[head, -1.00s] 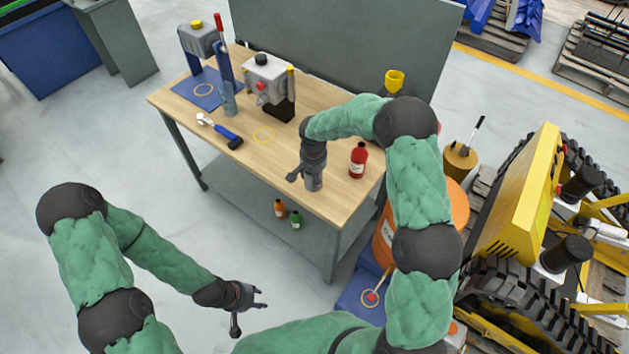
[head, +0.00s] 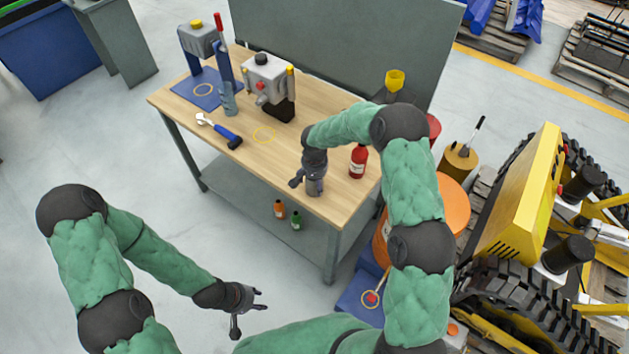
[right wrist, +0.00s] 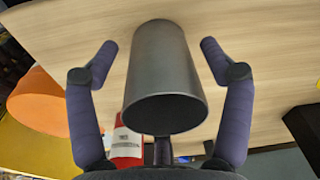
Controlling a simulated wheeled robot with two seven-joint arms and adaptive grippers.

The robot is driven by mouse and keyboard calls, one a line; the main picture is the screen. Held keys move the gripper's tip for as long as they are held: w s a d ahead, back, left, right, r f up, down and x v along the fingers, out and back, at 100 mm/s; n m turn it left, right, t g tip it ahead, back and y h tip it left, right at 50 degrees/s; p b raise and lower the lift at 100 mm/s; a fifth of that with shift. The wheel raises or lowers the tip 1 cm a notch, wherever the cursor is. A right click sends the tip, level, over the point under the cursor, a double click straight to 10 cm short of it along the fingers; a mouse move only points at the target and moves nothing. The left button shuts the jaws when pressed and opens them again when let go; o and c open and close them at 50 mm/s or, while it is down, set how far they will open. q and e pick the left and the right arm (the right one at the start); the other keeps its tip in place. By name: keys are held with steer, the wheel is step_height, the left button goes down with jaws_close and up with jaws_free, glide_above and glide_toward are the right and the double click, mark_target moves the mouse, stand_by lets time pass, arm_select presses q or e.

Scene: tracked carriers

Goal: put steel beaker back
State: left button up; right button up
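The steel beaker (right wrist: 160,80), a plain grey tapered cup, stands at the front part of the workbench (head: 240,162). In the head view the beaker (head: 316,184) is partly hidden by my right gripper (head: 307,182). In the right wrist view the two fingers lie on either side of the beaker, with a visible gap at each side, so the gripper is open around it. My left gripper (head: 250,315) is open and empty, away from the bench over the floor.
A red bottle (head: 358,162) stands close to the right of the beaker. An orange drum (head: 454,205) stands beside the bench's right end.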

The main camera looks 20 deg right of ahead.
steer(key=shift+r, duration=0.3)
step_height(320, 180, up, 12)
steer(key=p, duration=0.1)
steer(key=shift+s+f+p, duration=0.2)
steer(key=shift+s+p, duration=0.15)
steer(key=shift+s, duration=0.05)
steer(key=shift+a, duration=0.1)
stand_by(1.1)
